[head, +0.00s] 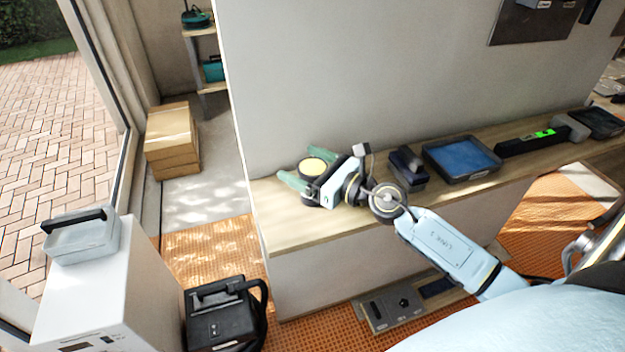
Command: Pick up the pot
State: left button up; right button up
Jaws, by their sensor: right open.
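The pot (313,167), a small round dark container with a pale yellow top, stands on the wooden ledge along the wall, near its left end. My right gripper (303,168) is open at the pot, with one green finger on its far side and the other on its near left side. The pot shows between the fingers. Whether the fingers touch it I cannot tell. The gripper body hides part of the pot's right side. My left gripper is not in view.
Right along the ledge (272,231) are a dark block (407,166), a blue-filled tray (462,157) and a level with a green display (537,140). A white cabinet with a grey case (80,237) and a black case (222,316) stand at left.

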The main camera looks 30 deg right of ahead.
jog(key=c, duration=1.2)
